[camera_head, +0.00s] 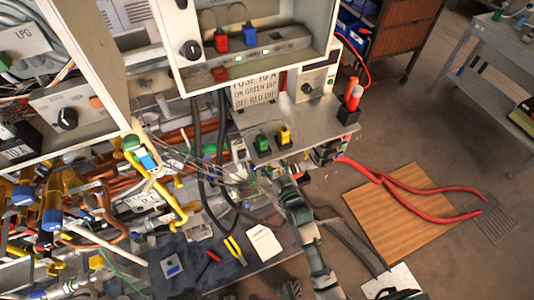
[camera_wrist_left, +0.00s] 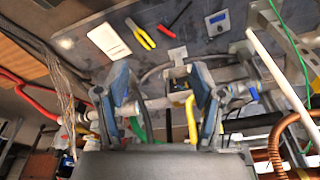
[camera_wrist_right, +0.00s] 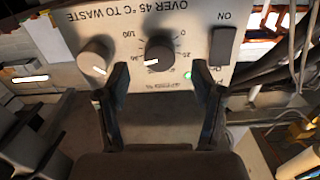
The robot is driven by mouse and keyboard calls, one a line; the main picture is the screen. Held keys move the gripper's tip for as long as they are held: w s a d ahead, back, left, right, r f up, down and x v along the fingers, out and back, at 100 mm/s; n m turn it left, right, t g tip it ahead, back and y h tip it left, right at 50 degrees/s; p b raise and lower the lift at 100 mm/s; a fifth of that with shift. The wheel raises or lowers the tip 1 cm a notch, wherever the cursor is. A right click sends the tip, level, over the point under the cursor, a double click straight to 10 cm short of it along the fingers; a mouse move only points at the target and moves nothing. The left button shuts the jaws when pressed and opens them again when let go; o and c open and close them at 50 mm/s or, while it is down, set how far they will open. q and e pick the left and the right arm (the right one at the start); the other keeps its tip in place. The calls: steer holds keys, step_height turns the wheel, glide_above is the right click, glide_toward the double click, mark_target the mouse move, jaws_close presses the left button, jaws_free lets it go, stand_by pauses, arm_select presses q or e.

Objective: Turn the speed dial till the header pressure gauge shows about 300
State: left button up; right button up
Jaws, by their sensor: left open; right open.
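In the right wrist view a light control panel (camera_wrist_right: 75,20) stands upside down in the picture. It carries a black dial (camera_wrist_right: 159,54) with a numbered scale and a white pointer mark. My right gripper (camera_wrist_right: 164,86) is open and empty, with its fingers below and to either side of the black dial, apart from it as far as I can see. My left gripper (camera_wrist_left: 160,72) is open over pipes and hoses, with nothing clearly held. In the head view one of my arms reaches up from the bottom, its gripper end unclear. I cannot make out a header pressure gauge.
Beside the black dial are a pale knob (camera_wrist_right: 95,57), a dark ON switch (camera_wrist_right: 223,46) and a green light (camera_wrist_right: 190,73). Pliers (camera_wrist_left: 142,34) and a screwdriver (camera_wrist_left: 177,18) lie on the bench. A cabinet (camera_head: 185,80) and dense piping crowd the left; open floor lies right.

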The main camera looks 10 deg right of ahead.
arm_select(q)
steer(key=shift+v, duration=0.95)
arm_select(e)
steer(key=w, duration=0.4)
steer(key=shift+w+a, duration=0.1)
steer(key=shift+a, duration=0.25)
steer(key=shift+a, duration=0.1)
steer(key=c, duration=1.1)
arm_select(q)
steer(key=p+x, duration=0.1)
steer(key=x, duration=0.3)
steer(key=shift+s+f, duration=0.1)
arm_select(e)
steer(key=shift+m, duration=0.5)
steer(key=shift+c, duration=0.2)
